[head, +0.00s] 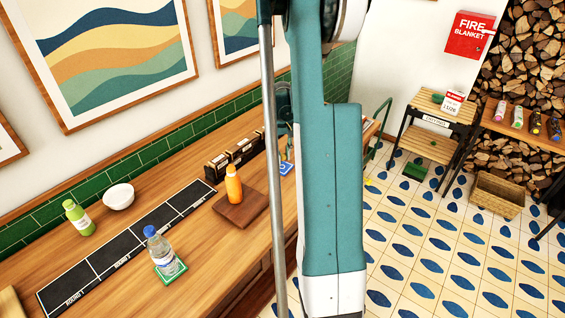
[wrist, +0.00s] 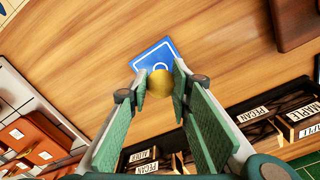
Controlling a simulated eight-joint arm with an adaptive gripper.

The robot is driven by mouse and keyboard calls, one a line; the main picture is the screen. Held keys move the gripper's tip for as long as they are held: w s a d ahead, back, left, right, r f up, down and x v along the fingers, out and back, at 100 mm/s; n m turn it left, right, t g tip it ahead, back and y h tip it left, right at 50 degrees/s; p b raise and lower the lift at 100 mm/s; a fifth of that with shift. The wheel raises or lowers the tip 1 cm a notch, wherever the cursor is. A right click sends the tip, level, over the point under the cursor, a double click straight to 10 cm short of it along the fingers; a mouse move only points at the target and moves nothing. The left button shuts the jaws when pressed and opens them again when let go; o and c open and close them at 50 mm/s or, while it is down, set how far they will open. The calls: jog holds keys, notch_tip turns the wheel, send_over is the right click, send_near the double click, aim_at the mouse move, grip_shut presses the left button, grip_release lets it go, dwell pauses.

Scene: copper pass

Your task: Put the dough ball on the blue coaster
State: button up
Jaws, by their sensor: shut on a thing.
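In the wrist view my gripper (wrist: 160,80) is shut on the dough ball (wrist: 160,86), a yellowish round ball held between the tips of its green pads. The blue coaster (wrist: 151,54), a square with white markings, lies on the wooden counter just beyond the ball. The ball overlaps the coaster's lower part in this view; the height between them cannot be told. In the head view a sliver of the coaster (head: 287,169) shows beside my arm and the pole. The dough ball is hidden there.
On the counter (head: 213,258) stand dark labelled boxes (head: 234,158), an orange bottle (head: 234,185) on a brown board (head: 240,209), a water bottle (head: 160,250) on a green coaster (head: 172,274), a white bowl (head: 118,196) and a green bottle (head: 77,217). Bare wood surrounds the blue coaster's left side in the wrist view.

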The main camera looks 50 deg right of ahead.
aim_at(283, 161)
jog(key=shift+f, duration=0.1)
jog(key=shift+f, duration=1.75)
jog(key=shift+f, duration=0.15)
jog(key=o, duration=0.9)
notch_tip(283, 161, up, 12)
jog(key=shift+r, duration=0.15)
jog(key=shift+o, duration=0.8)
